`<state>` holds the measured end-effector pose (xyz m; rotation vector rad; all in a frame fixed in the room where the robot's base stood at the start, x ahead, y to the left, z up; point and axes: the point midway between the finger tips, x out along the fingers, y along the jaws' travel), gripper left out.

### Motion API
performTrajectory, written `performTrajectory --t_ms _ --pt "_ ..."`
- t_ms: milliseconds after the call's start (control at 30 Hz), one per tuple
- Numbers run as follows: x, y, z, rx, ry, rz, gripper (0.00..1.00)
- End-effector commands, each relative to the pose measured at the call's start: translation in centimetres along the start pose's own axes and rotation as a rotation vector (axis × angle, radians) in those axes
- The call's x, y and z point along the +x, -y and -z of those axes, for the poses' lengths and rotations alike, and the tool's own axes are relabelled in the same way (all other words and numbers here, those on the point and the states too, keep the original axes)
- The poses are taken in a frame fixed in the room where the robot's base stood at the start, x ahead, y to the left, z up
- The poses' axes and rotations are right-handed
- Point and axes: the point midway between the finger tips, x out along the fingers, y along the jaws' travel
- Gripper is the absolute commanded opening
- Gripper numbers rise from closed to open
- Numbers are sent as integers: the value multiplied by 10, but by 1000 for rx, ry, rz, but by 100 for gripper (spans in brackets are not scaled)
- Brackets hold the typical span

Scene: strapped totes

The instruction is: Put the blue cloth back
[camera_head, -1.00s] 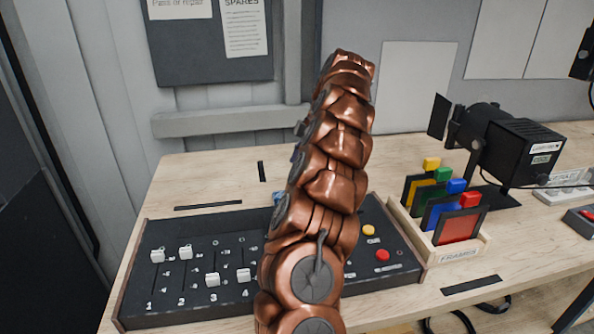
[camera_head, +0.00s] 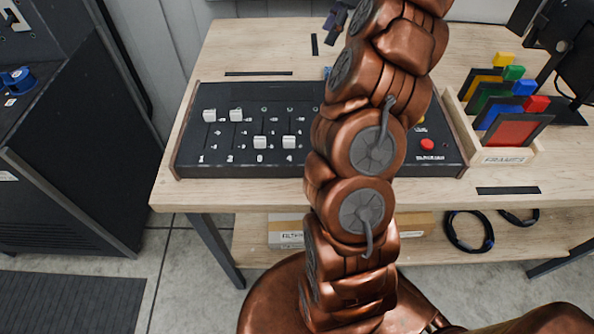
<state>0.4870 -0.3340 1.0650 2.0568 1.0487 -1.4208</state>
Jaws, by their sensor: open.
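I see nothing that I can clearly make out as a blue cloth. A small blue patch (camera_head: 327,72) shows at the back edge of the fader console (camera_head: 240,97), mostly hidden by my copper arm, and I cannot tell what it is. A blue-tabbed frame (camera_head: 524,88) stands in the wooden rack labelled FRAMES (camera_head: 505,157), between the green and red ones. My arm rises through the middle and leaves the top of the picture.
The console and rack stand on a wooden table (camera_head: 250,50). A black lamp (camera_head: 575,65) is at the right. A dark cabinet (camera_head: 70,150) with a blue fitting (camera_head: 17,80) stands at the left. Coiled cables (camera_head: 468,232) lie on the lower shelf. Open floor (camera_head: 190,270) shows in front.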

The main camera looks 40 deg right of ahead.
Motion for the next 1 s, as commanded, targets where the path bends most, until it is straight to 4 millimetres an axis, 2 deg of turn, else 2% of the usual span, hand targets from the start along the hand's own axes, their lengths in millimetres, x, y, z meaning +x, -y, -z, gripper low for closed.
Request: performTrajectory --t_ms 33,200,400,500,633,767,1000 --pt "3 14 22 2 5 17 70" --pt "19 60 78 61 39 63 70" --pt "38 127 125 144 104 94 70" --pt "48 163 139 192 145 101 70" --pt "62 210 148 265 201 95 70" --pt "77 256 146 346 262 79 70" --pt "103 334 120 520 366 10 70"
